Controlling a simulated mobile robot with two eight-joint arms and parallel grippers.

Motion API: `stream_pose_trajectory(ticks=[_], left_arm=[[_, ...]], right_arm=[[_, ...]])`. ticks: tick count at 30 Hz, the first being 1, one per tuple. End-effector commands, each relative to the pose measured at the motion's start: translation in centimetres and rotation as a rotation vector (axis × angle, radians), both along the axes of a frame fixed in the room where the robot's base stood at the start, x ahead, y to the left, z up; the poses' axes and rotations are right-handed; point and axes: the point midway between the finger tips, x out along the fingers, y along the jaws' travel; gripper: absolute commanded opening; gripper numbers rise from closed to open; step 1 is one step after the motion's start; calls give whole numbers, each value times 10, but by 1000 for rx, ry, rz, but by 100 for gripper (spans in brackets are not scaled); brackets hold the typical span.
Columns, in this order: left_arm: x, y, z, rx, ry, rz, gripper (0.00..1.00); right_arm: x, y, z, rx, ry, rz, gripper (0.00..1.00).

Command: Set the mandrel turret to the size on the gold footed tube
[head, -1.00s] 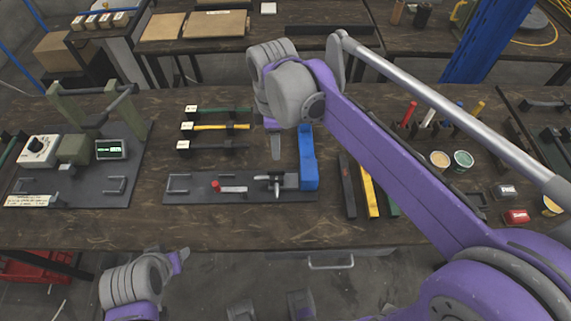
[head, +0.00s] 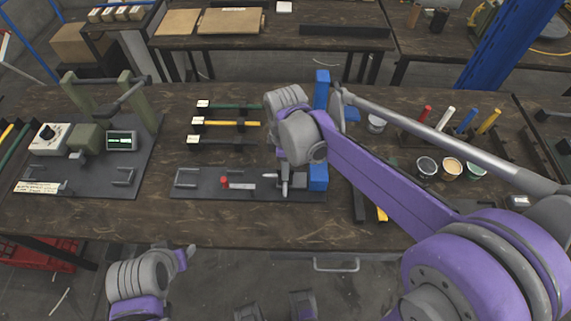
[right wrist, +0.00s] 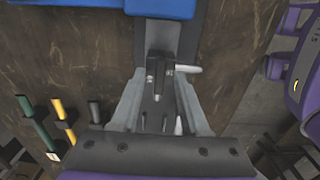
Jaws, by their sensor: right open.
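A yellow-gold tube (head: 232,123) lies on small supports between a green and a black one, with a pale tag (head: 200,121) at its left end; its writing is too small to read. A dark base plate (head: 205,185) carries a red-topped post, a blue block (head: 318,177) and a grey turret-like part with a pin and side lever, seen in the right wrist view (right wrist: 158,82). My right gripper (right wrist: 160,110) is open, its fingers on either side of that part; contact is unclear. My left gripper (head: 184,257) is low at the front edge, its jaws unclear.
Bare bench lies in front of the plate.

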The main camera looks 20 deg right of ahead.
Motion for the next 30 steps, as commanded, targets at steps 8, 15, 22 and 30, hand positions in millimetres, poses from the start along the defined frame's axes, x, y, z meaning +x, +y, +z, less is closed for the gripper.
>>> stream_pose_trajectory(ticks=[8, 15, 22, 30], left_arm=[[0, 0, 0, 0, 0, 0, 50], [0, 0, 0, 0, 0, 0, 50], [0, 0, 0, 0, 0, 0, 50], [0, 0, 0, 0, 0, 0, 50]], right_arm=[[0, 0, 0, 0, 0, 0, 23], [0, 0, 0, 0, 0, 0, 0], [0, 0, 1, 0, 0, -3, 0], [0, 0, 1, 0, 0, -73, 0]])
